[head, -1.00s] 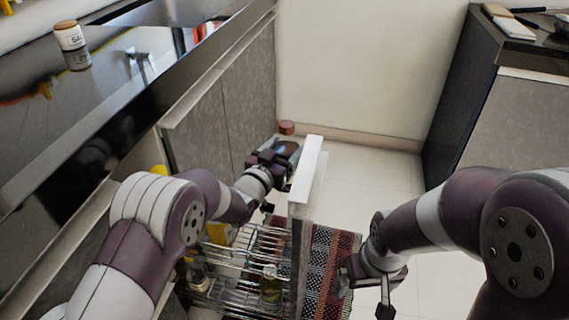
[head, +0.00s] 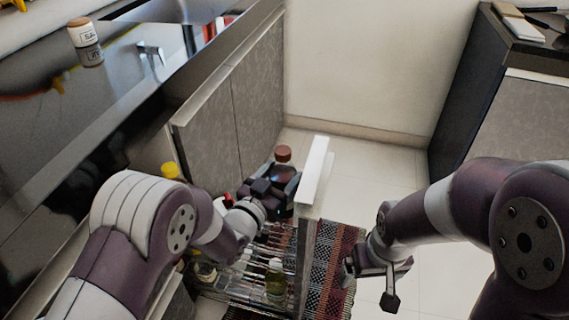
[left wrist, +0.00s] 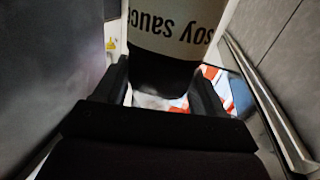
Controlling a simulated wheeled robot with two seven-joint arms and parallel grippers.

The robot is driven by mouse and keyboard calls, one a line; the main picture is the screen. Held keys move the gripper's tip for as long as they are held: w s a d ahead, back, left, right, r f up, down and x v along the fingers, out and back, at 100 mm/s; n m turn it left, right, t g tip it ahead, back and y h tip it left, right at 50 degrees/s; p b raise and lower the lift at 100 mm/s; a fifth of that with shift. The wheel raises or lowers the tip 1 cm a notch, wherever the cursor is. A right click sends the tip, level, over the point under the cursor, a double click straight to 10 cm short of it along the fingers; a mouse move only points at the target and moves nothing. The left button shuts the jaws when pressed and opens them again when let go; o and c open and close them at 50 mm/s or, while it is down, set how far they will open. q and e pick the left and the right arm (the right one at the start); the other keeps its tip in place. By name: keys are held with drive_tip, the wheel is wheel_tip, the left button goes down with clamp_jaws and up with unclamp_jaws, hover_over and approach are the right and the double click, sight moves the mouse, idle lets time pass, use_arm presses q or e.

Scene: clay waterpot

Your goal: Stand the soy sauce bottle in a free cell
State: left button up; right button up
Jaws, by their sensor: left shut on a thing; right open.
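The soy sauce bottle (head: 283,154) has a brown cap and a dark body. In the left wrist view its pale label (left wrist: 172,28) reads "soy sauce" upside down. My left gripper (head: 276,187) is shut on the bottle and holds it beside the white-topped front panel, at the far end of the pull-out wire rack (head: 240,282). The gripper hides the bottle's lower part in the head view. The rack's cells are partly hidden by my left arm. My right gripper (head: 378,282) is open and empty, right of the rack.
A bottle with a pale cap (head: 275,283) and a jar (head: 205,272) stand in the rack. The white-topped front panel (head: 313,168) rises at the rack's right side. Cabinet doors (head: 228,110) stand left. A patterned rug (head: 332,255) lies on the floor.

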use_arm(q)
drive_tip(key=s, duration=0.2)
drive_tip(key=s+a+p, duration=0.1)
drive_tip(key=s, duration=0.1)
drive_tip(key=s+a, duration=0.1)
drive_tip(key=shift+s+r+p, duration=0.15)
drive_tip(key=shift+s+p, duration=0.15)
drive_tip(key=shift+s, duration=0.1)
drive_tip(key=shift+s+f+b, duration=0.15)
drive_tip(key=shift+f+b, duration=1)
drive_tip(key=shift+f, duration=0.2)
drive_tip(key=shift+s+f+b, duration=0.1)
drive_tip(key=shift+f+b, duration=1.05)
drive_tip(key=shift+f, duration=0.2)
drive_tip(key=o, duration=1.6)
drive_tip(key=shift+f, duration=0.15)
